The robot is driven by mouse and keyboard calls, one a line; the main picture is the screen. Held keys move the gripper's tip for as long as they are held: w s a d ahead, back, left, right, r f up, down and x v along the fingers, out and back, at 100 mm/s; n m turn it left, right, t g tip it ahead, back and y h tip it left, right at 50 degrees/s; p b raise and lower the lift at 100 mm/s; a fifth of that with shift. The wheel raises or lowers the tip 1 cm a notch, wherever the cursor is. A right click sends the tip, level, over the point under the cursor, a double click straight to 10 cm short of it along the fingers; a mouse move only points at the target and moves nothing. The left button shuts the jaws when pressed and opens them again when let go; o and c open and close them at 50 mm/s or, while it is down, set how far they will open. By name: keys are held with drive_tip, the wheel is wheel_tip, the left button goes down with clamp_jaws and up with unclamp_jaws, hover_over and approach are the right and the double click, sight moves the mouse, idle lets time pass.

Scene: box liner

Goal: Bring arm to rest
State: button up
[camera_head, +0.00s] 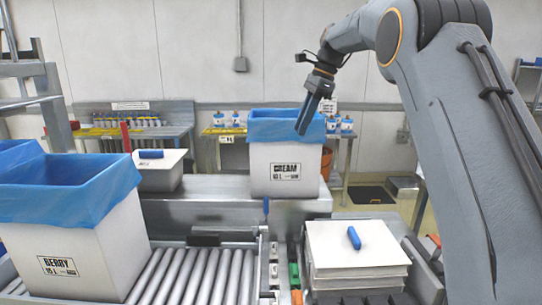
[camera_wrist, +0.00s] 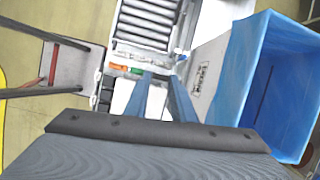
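My gripper (camera_head: 303,128) hangs in front of the white CREAM box (camera_head: 285,170) at its upper part, pointing down and slightly left. In the wrist view its two fingers (camera_wrist: 160,80) stand apart with nothing between them. The CREAM box has a blue liner (camera_head: 262,128) folded over its rim, and the liner (camera_wrist: 235,85) also shows in the wrist view, open at the top. A white BERRY box (camera_head: 95,250) with a blue liner (camera_head: 65,195) folded over its rim stands at the left on the rollers. My arm reaches in from the right.
A roller conveyor (camera_head: 205,272) runs along the front. A white stack (camera_head: 350,262) with a small blue object (camera_head: 354,238) on it stands at the right. A bench with bottles (camera_head: 135,130) is at the back left.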

drive_tip(key=s+d+f+n+h, duration=0.1)
drive_tip(key=s+d+f+n, duration=0.25)
drive_tip(key=s+f, duration=0.4)
drive_tip(key=s+d+f+n+h, duration=0.1)
drive_tip(key=s+d+f+n, duration=0.25)
drive_tip(key=s+f, duration=0.4)
drive_tip(key=s+d+f+n, duration=0.1)
drive_tip(key=s+f+n, duration=0.2)
drive_tip(key=s, duration=0.4)
drive_tip(key=s+d+f+n+h+b, duration=0.1)
drive_tip(key=s+f+n, duration=0.2)
drive_tip(key=s+f, duration=0.2)
drive_tip(key=s+f+n+t+h, duration=0.1)
drive_tip(key=s+f+n, duration=0.2)
drive_tip(key=s, duration=0.7)
drive_tip(key=shift+s+d+f+n, duration=0.3)
drive_tip(key=shift+d+f, duration=0.1)
drive_tip(key=shift+f, duration=0.5)
drive_tip(key=shift+a, duration=0.1)
